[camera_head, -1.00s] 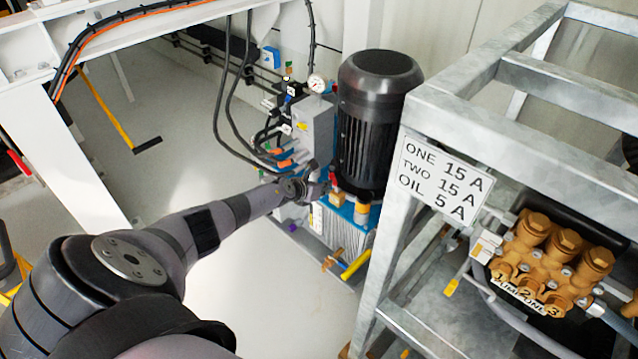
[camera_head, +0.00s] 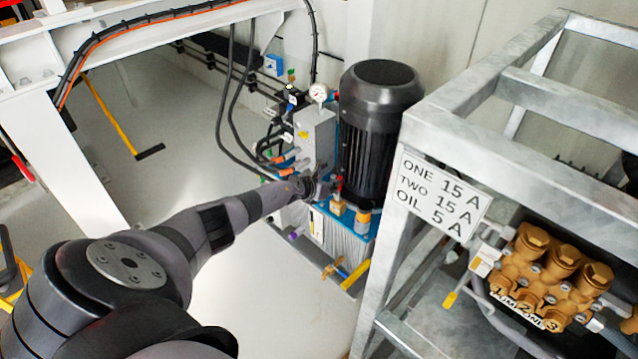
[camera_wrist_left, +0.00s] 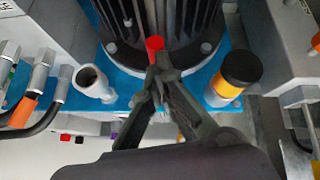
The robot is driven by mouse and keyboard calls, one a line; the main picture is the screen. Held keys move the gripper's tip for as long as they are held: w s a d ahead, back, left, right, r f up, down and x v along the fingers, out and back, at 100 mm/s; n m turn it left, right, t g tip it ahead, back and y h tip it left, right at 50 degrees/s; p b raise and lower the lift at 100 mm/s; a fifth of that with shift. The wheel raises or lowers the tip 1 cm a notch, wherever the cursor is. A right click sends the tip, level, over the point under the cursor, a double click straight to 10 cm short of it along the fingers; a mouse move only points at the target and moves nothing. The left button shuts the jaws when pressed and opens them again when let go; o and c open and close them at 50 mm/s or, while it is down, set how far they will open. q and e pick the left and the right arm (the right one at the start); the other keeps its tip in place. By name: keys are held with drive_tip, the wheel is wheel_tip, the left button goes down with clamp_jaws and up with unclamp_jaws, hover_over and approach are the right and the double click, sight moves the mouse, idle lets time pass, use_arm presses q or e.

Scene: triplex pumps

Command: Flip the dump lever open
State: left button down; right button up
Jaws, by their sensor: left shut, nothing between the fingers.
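A small red lever (camera_wrist_left: 155,46) stands at the foot of the black motor in the left wrist view. It shows in the head view as a small red piece (camera_head: 340,183) just by the fingertips. My left gripper (camera_wrist_left: 163,70) is shut and empty, its fingertips together right at the lever's near side. Whether they touch it I cannot tell. In the head view the left gripper (camera_head: 331,188) reaches in from the left, low beside the motor. The lever's lower part is hidden behind the fingers.
The black motor (camera_head: 380,125) stands on a blue-topped unit. A yellow-and-black cap (camera_wrist_left: 235,75) is right of the fingers, a grey pipe fitting (camera_wrist_left: 93,83) left. Hoses (camera_wrist_left: 40,90) crowd the left. A galvanized frame (camera_head: 385,260) stands close on the right.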

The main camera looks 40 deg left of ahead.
use_arm(q)
drive_tip(key=shift+w+a+r, duration=0.1)
drive_tip(key=shift+w+r, duration=0.2)
drive_tip(key=shift+r, duration=0.2)
drive_tip(key=s, duration=1.3)
drive_tip(key=shift+s+f, duration=0.2)
drive_tip(key=shift+s, duration=0.15)
idle(0.5)
